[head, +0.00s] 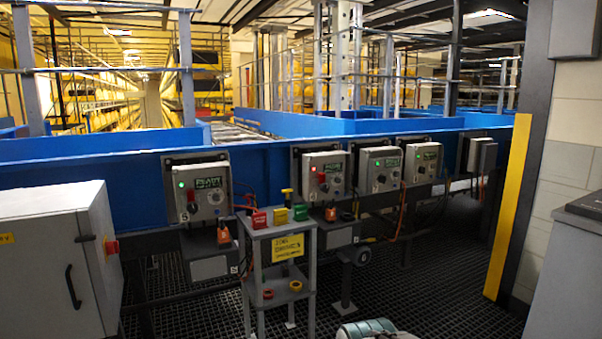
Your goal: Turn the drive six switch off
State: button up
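Several grey drive control boxes hang on the blue conveyor side. The nearest box (203,205) has a green light, a red switch handle, a dark knob and a green-lettered plate. A second box (323,190) stands to its right and also shows a red handle. A third box (379,181) and a fourth box (422,172) follow, each with a green light.
A grey stand (281,268) with red, yellow and green items and a yellow sign (288,248) stands before the boxes. A grey cabinet (50,265) is at left. A yellow-edged post (508,210) and grey counter (575,275) are at right. Open grating floor (430,295) lies between.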

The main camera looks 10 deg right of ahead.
aim_at(325, 187)
jog(key=z, duration=0.3)
jog(key=i, duration=0.65)
jog(key=z, duration=0.5)
jog(key=i, duration=1.15)
jog(key=u, duration=0.4)
jog(key=i, duration=0.5)
jog(key=u, duration=0.3)
